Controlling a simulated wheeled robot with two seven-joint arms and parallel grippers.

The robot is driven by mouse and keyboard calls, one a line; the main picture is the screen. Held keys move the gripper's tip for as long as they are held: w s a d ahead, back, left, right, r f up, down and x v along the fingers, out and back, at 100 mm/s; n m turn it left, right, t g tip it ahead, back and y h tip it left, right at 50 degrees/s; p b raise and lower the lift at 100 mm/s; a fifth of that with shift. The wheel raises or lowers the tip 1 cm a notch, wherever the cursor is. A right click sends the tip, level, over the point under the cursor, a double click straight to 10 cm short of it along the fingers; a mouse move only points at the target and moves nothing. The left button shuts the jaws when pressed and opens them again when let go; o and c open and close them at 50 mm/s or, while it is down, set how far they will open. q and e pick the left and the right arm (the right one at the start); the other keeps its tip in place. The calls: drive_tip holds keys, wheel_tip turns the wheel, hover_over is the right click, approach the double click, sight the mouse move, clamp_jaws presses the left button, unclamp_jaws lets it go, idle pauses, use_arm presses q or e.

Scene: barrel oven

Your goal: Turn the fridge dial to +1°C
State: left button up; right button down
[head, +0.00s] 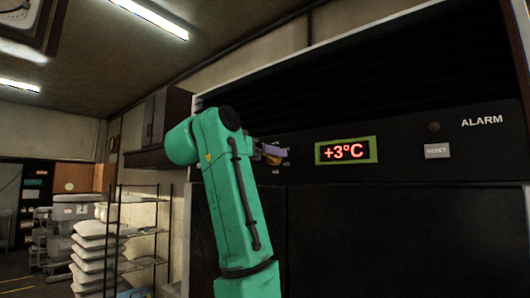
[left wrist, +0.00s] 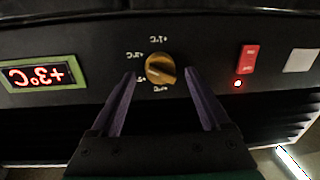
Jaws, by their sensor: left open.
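The fridge dial is a round, brass-coloured knob (left wrist: 160,68) on the black panel. In the left wrist view small temperature marks surround it, upside down and hard to read; I cannot tell surely which mark it points at. In the head view a bit of the dial (head: 272,160) shows beside my gripper. The lit display (head: 345,151) reads +3°C in red; it also shows upside down in the left wrist view (left wrist: 37,76). My left gripper (left wrist: 160,73) is open, its purple fingertips on either side of the dial. Contact cannot be told. My right gripper is out of view.
A red switch (left wrist: 247,59) with a small red light sits on the panel near the dial. A reset button (head: 437,151) is right of the display. A wire shelf (head: 138,235) and stacked white sacks (head: 92,255) stand at the left.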

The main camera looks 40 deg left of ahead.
use_arm(q)
drive_tip(key=shift+w+f, duration=0.1)
drive_tip(key=shift+w, duration=0.1)
drive_tip(key=c, duration=0.5)
drive_tip(key=shift+w, duration=0.15)
drive_tip(key=c, duration=0.5)
clamp_jaws()
drive_tip(key=shift+f, duration=0.1)
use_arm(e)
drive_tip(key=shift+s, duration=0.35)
use_arm(q)
drive_tip(key=shift+a, duration=0.1)
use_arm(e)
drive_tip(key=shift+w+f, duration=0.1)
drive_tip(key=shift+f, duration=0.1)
